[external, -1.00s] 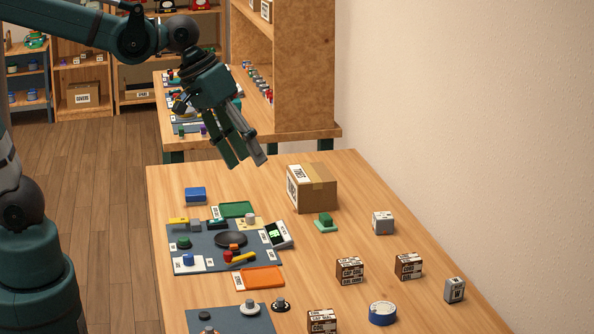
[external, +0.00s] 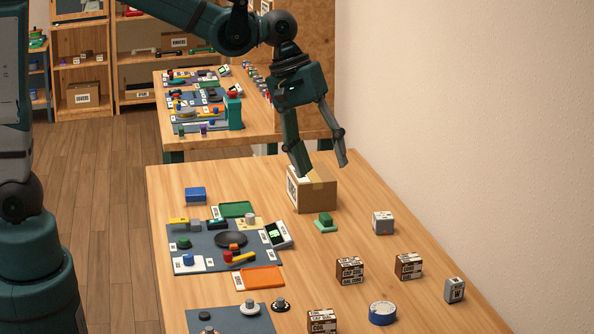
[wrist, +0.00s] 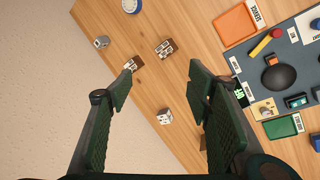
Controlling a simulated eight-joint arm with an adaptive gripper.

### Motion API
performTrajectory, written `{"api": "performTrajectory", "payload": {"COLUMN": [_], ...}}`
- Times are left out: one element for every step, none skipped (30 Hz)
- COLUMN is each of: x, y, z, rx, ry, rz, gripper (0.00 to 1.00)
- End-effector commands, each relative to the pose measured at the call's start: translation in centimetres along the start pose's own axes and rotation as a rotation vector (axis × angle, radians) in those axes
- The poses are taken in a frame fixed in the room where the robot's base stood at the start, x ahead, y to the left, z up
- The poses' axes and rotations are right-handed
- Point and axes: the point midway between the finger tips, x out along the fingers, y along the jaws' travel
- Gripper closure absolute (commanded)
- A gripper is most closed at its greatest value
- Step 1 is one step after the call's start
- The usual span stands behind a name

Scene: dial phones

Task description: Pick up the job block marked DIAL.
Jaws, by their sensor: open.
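A white block (external: 383,222) and a grey block (external: 454,290) stand further right. I cannot read for certain which is marked DIAL. In the wrist view, the white block (wrist: 165,116) and a brown block (wrist: 166,48) show between the fingers (wrist: 161,80); another brown block is partly behind the left finger.
A cardboard box (external: 310,196) stands just below my gripper. A grey mat (external: 205,256) with phone parts, a green tray (external: 238,208) and an orange tray (external: 262,279) lie left. A blue round item (external: 383,314) is near the front. Bare wood surrounds the blocks.

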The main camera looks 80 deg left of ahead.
Motion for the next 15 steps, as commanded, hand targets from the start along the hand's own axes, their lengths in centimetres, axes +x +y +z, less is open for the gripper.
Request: {"api": "performTrajectory", "payload": {"x": [0.5, 0.9, 1.3, 1.7, 2.0, 2.5, 2.8, 3.2, 3.7, 4.1, 4.5, 5.0, 5.4, 5.8, 6.3], "y": [0.7, 1.1, 1.5, 1.8, 2.1, 2.5, 2.9, 3.2, 3.6, 3.9, 4.1, 4.5, 4.8, 5.1, 5.5], "z": [-0.5, -0.8, -1.1, -1.3, -1.5, -1.8, -2.0, -2.2, -2.5, -2.7, -3.0, -3.3, -3.5, -3.7, -3.9], "rx": [-0.023, -0.037, -0.057, -0.071, -0.087, -0.106, -0.121, -0.136, -0.155, -0.17, -0.184, -0.203, -0.218, -0.233, -0.252], "ry": [-0.009, -0.014, -0.022, -0.028, -0.034, -0.042, -0.048, -0.054, -0.061, -0.067, -0.072, -0.079, -0.085, -0.091, -0.099], "rz": [-0.003, -0.005, -0.009, -0.011, -0.014, -0.017, -0.019, -0.022, -0.026, -0.029, -0.032, -0.036, -0.039, -0.043, -0.047], "gripper": [0.5, 0.5, 0.5, 0.5, 0.5, 0.5, 0.5, 0.5, 0.5, 0.5, 0.5, 0.5, 0.5, 0.5, 0.5]}}
